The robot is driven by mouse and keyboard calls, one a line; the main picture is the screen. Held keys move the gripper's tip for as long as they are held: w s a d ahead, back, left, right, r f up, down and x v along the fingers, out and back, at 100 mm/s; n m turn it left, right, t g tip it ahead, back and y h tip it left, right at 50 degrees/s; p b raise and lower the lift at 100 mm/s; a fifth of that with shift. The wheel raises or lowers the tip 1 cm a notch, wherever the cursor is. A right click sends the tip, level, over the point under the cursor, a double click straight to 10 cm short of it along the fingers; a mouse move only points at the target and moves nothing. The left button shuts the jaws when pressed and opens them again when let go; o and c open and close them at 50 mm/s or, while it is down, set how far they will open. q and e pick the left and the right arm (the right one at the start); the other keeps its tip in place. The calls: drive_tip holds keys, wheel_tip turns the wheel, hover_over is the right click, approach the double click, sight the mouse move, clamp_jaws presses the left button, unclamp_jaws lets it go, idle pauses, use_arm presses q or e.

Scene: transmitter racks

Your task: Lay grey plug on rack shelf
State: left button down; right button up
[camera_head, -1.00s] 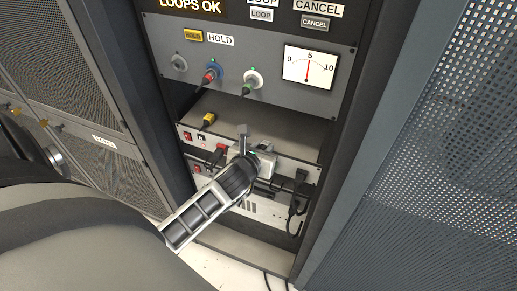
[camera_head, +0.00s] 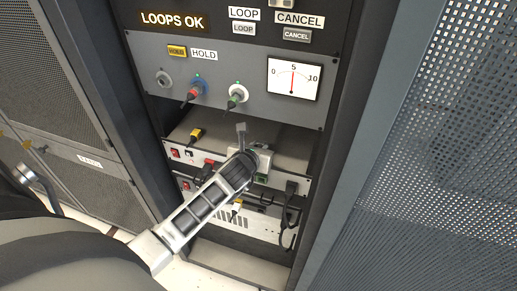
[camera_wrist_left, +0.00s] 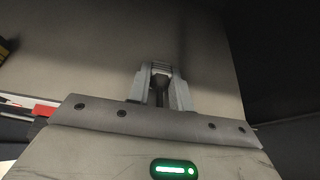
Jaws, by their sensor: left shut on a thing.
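My left gripper (camera_head: 241,129) reaches in from the lower left to the rack, with its fingertips over the flat shelf top (camera_head: 288,140). It is shut on the grey plug (camera_wrist_left: 160,88), which is small and mostly hidden between the fingers. In the left wrist view the fingers (camera_wrist_left: 161,85) point away over the pale grey shelf surface (camera_wrist_left: 95,55). I cannot tell whether the plug touches the shelf. My right gripper is not in view.
A yellow plug (camera_head: 196,134) is on the shelf left of my gripper. A black plug with a cable (camera_head: 291,188) is at the right. The shelf is bare right of the gripper.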

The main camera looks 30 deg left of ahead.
use_arm(q)
drive_tip(key=c, duration=1.2)
unclamp_jaws()
drive_tip(key=shift+s, duration=0.1)
drive_tip(key=s+d+r+m+t, duration=0.45)
drive_tip(key=s+r+m, duration=0.55)
drive_tip(key=s, duration=0.4)
drive_tip(key=s+d+f+m+h, duration=0.15)
drive_tip(key=d+m+h, duration=0.45)
drive_tip(key=m, duration=0.7)
drive_tip(key=s+d+f+m+g, duration=0.1)
drive_tip(key=s+f+m+g, duration=0.1)
drive_tip(key=f+m, duration=0.3)
drive_tip(key=s+d+f+m+g, duration=0.2)
drive_tip(key=s+f+m, duration=0.1)
drive_tip(key=f+m, duration=0.2)
drive_tip(key=s+d+f+m+g, duration=0.2)
drive_tip(key=f+m, duration=0.3)
drive_tip(key=m, duration=0.3)
drive_tip(key=shift+s+g+p, duration=0.3)
drive_tip(key=shift+s+g, duration=0.15)
drive_tip(key=shift+s, duration=0.1)
